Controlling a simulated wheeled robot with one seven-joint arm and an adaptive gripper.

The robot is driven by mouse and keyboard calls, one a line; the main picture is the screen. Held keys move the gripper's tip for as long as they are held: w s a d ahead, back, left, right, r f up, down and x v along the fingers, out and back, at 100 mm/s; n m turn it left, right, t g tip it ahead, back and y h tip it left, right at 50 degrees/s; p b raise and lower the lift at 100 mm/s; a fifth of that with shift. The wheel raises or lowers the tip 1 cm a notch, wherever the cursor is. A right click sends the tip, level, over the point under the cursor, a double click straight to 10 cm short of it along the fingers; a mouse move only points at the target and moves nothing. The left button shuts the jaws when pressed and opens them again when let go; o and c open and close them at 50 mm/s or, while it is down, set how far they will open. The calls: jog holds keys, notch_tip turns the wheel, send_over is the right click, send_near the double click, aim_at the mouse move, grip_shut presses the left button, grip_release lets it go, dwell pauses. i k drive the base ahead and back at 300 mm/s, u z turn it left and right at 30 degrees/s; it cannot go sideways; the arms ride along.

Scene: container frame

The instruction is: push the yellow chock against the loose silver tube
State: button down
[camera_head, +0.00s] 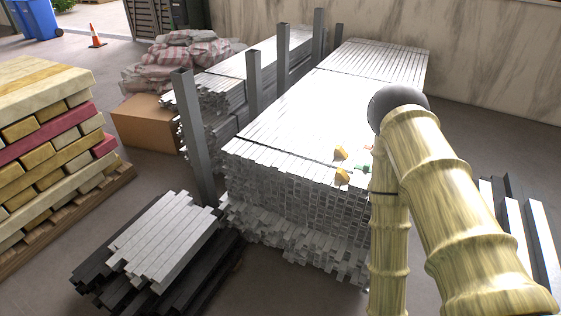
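Two small yellow-orange pieces lie at the right part of the silver tube stack, near its front end: one a little farther back (341,153) and one at the front edge (342,177). I cannot tell which is the yellow chock. The silver tubes (290,125) lie packed side by side; I cannot pick out the loose tube or see whether a chock touches it. My arm (440,200) covers the stack's right side. My gripper cannot be made out and seems hidden behind the arm. A small green piece (366,171) shows beside the arm.
Grey upright posts (194,138) stand along the stack's left side. A lower pile of silver and dark bars (165,238) lies at front left. Timber (50,140) is stacked at far left, with a cardboard box (147,122) behind. More bars (515,228) lie at right.

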aim_at(339, 152)
jog(key=u, duration=0.35)
jog(key=k, duration=0.2)
jog(key=z, duration=1)
jog(key=i, duration=1.45)
jog(key=u, duration=0.6)
